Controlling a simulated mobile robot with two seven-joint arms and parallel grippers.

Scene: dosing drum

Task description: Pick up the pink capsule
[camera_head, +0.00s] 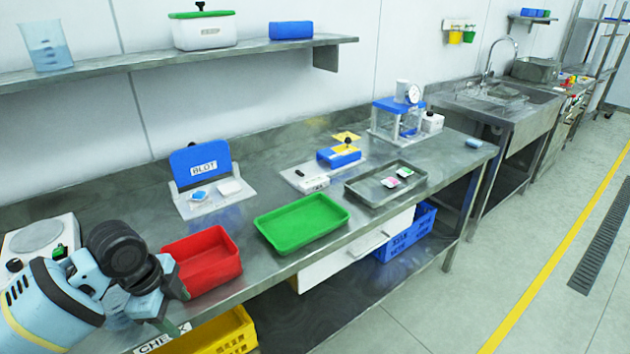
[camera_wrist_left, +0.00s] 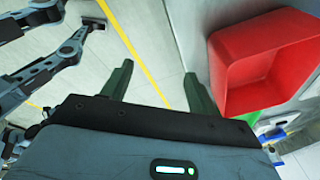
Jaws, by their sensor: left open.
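A small white piece with pink on it (camera_head: 389,182) lies in the dark metal tray (camera_head: 352,190) on the bench. It is too small to make out a capsule shape. A similar piece with green (camera_head: 404,172) lies beside it. My left gripper (camera_head: 172,298) is at the lower left, near the red tray and well away from the metal tray. In the left wrist view its two green fingers (camera_wrist_left: 158,78) are apart with nothing between them. Part of my other arm shows at the upper left of that view, with what seems to be its gripper (camera_wrist_left: 94,22); its jaws are unclear.
A red tray (camera_head: 205,262) stands right beside the left gripper and also fills the right of the wrist view (camera_wrist_left: 240,75). A green tray (camera_head: 300,224), a blue-and-white device (camera_head: 338,157) and a BLOT stand (camera_head: 202,166) stand on the bench. A shelf (camera_head: 170,60) overhangs the back.

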